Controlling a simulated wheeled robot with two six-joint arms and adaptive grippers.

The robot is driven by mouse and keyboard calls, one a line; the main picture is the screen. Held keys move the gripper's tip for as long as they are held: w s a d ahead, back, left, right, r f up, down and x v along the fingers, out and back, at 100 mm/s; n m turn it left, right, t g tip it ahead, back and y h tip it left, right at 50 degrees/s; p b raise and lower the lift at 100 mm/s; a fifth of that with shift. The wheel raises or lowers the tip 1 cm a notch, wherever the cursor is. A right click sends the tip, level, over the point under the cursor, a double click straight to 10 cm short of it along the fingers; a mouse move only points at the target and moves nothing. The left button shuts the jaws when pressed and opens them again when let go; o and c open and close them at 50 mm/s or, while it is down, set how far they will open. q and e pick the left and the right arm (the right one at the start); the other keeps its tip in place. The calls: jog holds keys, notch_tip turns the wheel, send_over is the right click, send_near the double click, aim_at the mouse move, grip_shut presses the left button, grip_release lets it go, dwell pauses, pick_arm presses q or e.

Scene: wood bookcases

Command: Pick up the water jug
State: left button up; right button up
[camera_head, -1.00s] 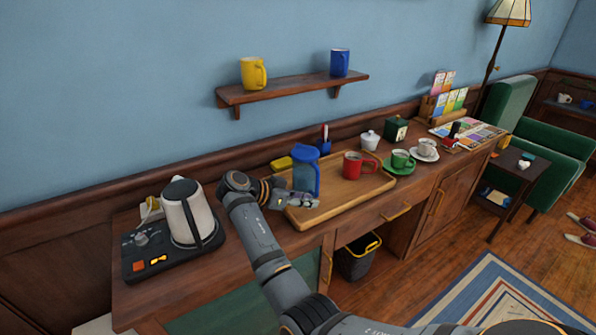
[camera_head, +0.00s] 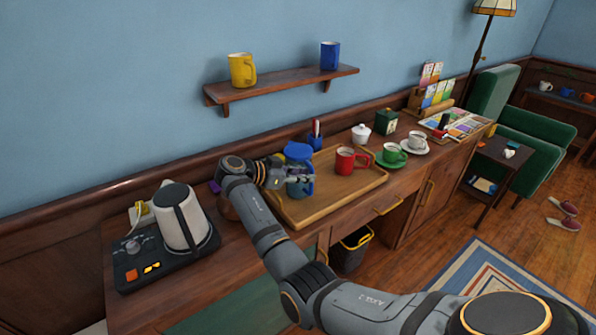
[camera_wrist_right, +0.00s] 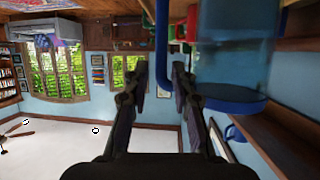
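The water jug (camera_head: 300,187) has a blue lid and a clear blue body. It stands upright on the left part of the wooden tray (camera_head: 330,207). My right gripper (camera_head: 304,174) is in front of the jug at about the height of its upper body, hiding part of it. In the right wrist view, the jug (camera_wrist_right: 235,50) is on the right, and its blue handle (camera_wrist_right: 162,45) lies between the two fingertips of the open right gripper (camera_wrist_right: 160,72). Gaps show between the handle and both fingers. My left gripper is not in view.
A red mug (camera_head: 346,161) shares the tray. A white kettle (camera_head: 181,219) stands left of my right arm. A pen cup (camera_head: 315,137) is behind the tray, and a green cup (camera_head: 391,154) is to its right. A wall shelf (camera_head: 285,86) holds two mugs.

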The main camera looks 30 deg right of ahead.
jog(key=x, duration=0.3)
jog(key=shift+d+f+p, duration=0.3)
jog(key=shift+a+r, duration=0.1)
jog(key=shift+c, duration=0.6)
grip_shut()
jog(key=shift+r, duration=0.1)
